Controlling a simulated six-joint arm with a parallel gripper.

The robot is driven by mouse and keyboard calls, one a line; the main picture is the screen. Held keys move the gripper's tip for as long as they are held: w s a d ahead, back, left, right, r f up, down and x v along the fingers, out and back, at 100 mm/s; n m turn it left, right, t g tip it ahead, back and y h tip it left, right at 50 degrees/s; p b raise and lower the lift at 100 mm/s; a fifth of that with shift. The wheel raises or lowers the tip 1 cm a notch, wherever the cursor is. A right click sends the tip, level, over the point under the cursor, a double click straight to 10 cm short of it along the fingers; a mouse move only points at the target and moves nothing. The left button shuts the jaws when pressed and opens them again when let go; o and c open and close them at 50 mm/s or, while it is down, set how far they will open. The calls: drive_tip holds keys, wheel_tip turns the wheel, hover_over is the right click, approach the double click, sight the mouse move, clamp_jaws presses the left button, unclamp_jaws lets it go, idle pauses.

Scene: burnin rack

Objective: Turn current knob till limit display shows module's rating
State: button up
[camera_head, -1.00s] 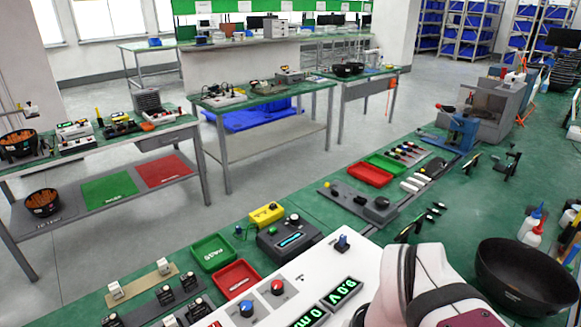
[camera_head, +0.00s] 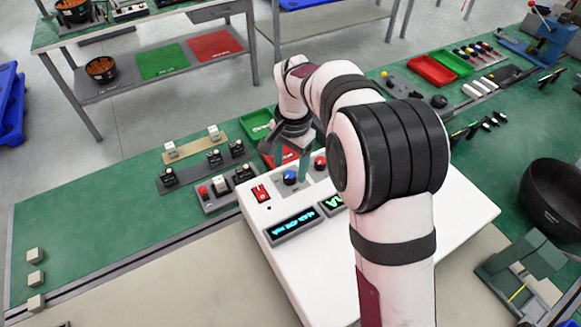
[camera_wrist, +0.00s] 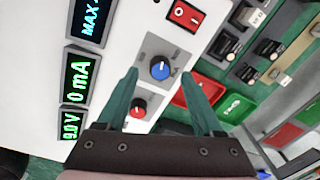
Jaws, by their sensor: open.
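A white power supply (camera_head: 440,205) stands on the bench. Its blue knob (camera_head: 290,178) and red knob (camera_head: 320,163) are on its far part. In the wrist view, the blue knob (camera_wrist: 160,67) shows between the fingertips, with the red knob (camera_wrist: 137,107) lower left. A blue-lit display (camera_wrist: 90,22) reads "MAX", its value cut off. Green displays read "0 mA" (camera_wrist: 83,80) and "9.0 V" (camera_wrist: 72,124). My gripper (camera_wrist: 161,79) is open and empty, pointing at the blue knob; I cannot tell whether it touches. The modules (camera_head: 214,157) are small; no rating is legible.
A red rocker switch (camera_head: 261,193) sits left of the blue knob. Green (camera_head: 259,122) and red trays lie behind the supply, partly hidden by my arm. A black bowl (camera_head: 553,200) is at right. The green bench (camera_head: 110,235) at left is largely clear.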

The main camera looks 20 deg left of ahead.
sight(290, 177)
drive_tip(key=shift+f, duration=1.2)
clamp_jaws()
